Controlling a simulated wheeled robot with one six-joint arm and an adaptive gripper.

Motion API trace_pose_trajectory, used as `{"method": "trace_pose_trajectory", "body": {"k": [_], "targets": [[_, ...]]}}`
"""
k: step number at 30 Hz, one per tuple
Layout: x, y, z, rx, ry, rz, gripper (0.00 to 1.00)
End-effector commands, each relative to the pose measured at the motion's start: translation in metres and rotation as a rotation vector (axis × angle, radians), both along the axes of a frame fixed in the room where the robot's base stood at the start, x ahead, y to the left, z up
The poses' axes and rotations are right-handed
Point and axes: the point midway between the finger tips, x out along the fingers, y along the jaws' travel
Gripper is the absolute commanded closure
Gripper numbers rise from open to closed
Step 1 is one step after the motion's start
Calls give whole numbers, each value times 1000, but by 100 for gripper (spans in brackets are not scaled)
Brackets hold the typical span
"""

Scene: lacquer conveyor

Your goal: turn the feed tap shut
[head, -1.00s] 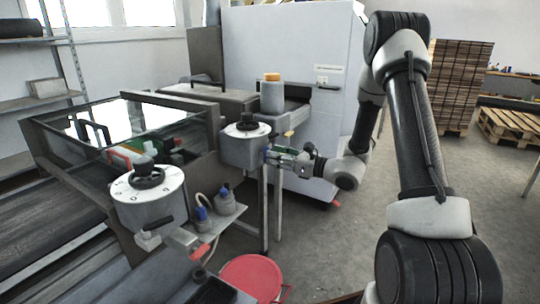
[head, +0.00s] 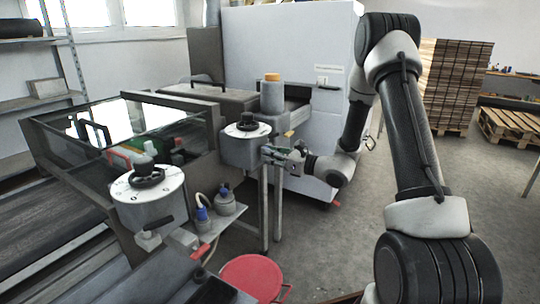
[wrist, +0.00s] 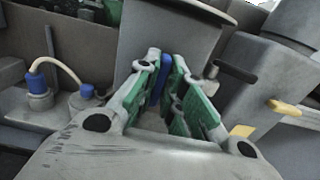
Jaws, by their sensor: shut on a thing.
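My gripper (head: 272,152) is at the lower right side of the far grey dial housing (head: 238,153). In the wrist view its green-padded fingers (wrist: 167,75) are closed around a blue piece (wrist: 156,84), which looks like the feed tap's lever. The tap's body is mostly hidden behind the fingers. In the head view the gripper hides the blue lever.
A bottle with an orange cap (head: 272,95) stands behind the far dial. A yellow lever (wrist: 283,107) sticks out right of the gripper. A nearer dial (head: 147,184), blue-topped grey fittings (head: 226,202) and a red round lid (head: 252,277) are close by.

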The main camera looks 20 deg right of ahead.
Motion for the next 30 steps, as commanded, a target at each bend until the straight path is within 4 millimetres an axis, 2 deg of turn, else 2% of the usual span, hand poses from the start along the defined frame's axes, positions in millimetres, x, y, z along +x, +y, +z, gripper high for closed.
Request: {"method": "trace_pose_trajectory", "body": {"k": [11,30], "targets": [[1,-1,0,115,113,0,100],[3,-3,-2,540,532,-1,100]]}}
